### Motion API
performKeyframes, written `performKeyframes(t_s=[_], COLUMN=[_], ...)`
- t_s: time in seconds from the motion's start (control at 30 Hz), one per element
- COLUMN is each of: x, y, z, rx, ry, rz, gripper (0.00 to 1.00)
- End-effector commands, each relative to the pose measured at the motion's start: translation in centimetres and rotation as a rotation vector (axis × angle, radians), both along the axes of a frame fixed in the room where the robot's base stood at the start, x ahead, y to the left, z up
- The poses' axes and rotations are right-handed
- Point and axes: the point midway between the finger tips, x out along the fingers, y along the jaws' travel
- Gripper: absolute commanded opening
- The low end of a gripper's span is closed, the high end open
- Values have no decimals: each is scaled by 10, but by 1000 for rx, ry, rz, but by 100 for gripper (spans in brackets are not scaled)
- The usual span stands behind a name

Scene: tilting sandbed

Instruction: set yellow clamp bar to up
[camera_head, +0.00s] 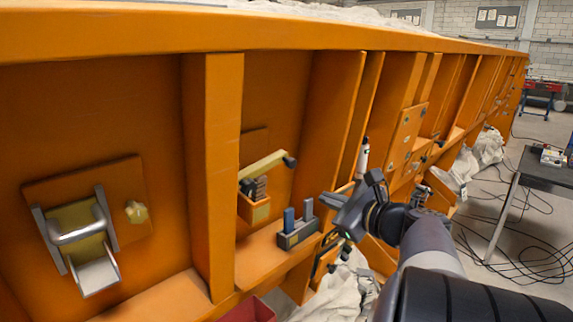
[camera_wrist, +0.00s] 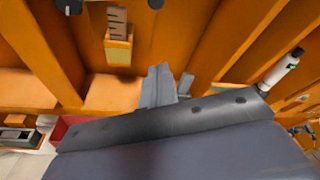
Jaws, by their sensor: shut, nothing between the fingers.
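The yellow clamp bar (camera_head: 262,169) is a pale yellow bar with a black knob at its right end. It slants up to the right, nearer level than upright, above a small orange bracket (camera_head: 254,208) in a bay of the orange frame. The bracket also shows in the wrist view (camera_wrist: 118,48), where the bar itself is not clearly seen. My gripper (camera_head: 332,208) is shut and empty, to the right of and lower than the bar and apart from it. Its fingers also show in the wrist view (camera_wrist: 160,85).
A grey block with two blue-grey posts (camera_head: 297,234) sits on the ledge between bracket and gripper. A silver latch (camera_head: 80,232) is in the left bay. An orange upright (camera_head: 213,170) divides the bays. A white cylinder (camera_head: 363,157) stands behind my gripper. A dark table (camera_head: 548,172) is at right.

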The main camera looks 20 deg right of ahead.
Motion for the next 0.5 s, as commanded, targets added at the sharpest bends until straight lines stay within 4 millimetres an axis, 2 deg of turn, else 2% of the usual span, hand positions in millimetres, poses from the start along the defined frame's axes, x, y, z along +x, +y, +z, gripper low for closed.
performKeyframes(t_s=[0.1, 0.23, 0.5], x=[-2, 9, 57], y=[-6, -4, 7], z=[7, 6, -2], rx=[41, 46, 45], ry=[-8, -9, -6], rz=[-22, -21, -16], gripper=[0, 0, 0])
